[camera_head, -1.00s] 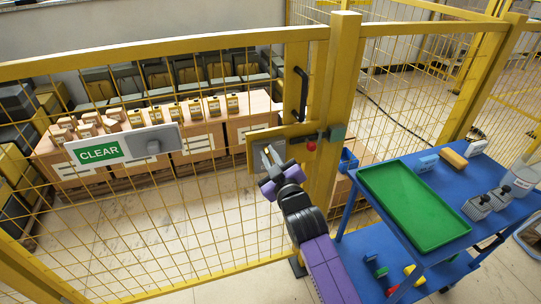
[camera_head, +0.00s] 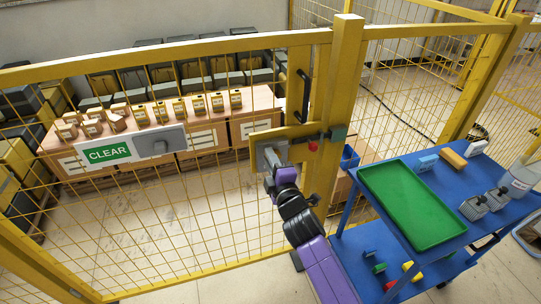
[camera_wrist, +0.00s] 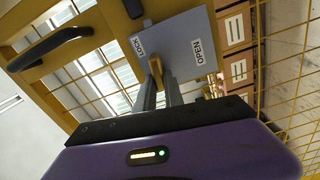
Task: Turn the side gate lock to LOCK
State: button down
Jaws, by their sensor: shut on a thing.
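The side gate lock is a grey plate (camera_wrist: 178,48) on the yellow gate, with a LOCK label (camera_wrist: 138,46) at left and an OPEN label (camera_wrist: 200,51) at right in the wrist view. A small yellow-brown knob (camera_wrist: 155,68) stands out between the labels. My gripper (camera_wrist: 159,88) is shut on this knob, one grey finger on each side. Its exact pointing is hard to tell, as the fingers hide part of it. In the head view my gripper (camera_head: 270,160) is against the lock plate (camera_head: 275,149), covering much of it.
A black handle (camera_head: 303,96) and a latch with a red knob (camera_head: 313,146) sit on the gate near the yellow post (camera_head: 335,110). A CLEAR sign (camera_head: 107,154) hangs at left. A blue cart (camera_head: 395,212) with a green tray (camera_head: 378,177) stands close on the right.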

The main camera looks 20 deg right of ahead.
jog(key=shift+f+n, duration=0.1)
jog(key=shift+n, duration=0.8)
jog(key=c, duration=1.4)
grip_release()
jog(key=shift+c, duration=0.2)
jog(key=s+p, duration=0.4)
jog(key=s, duration=0.4)
jog(key=shift+w, duration=0.1)
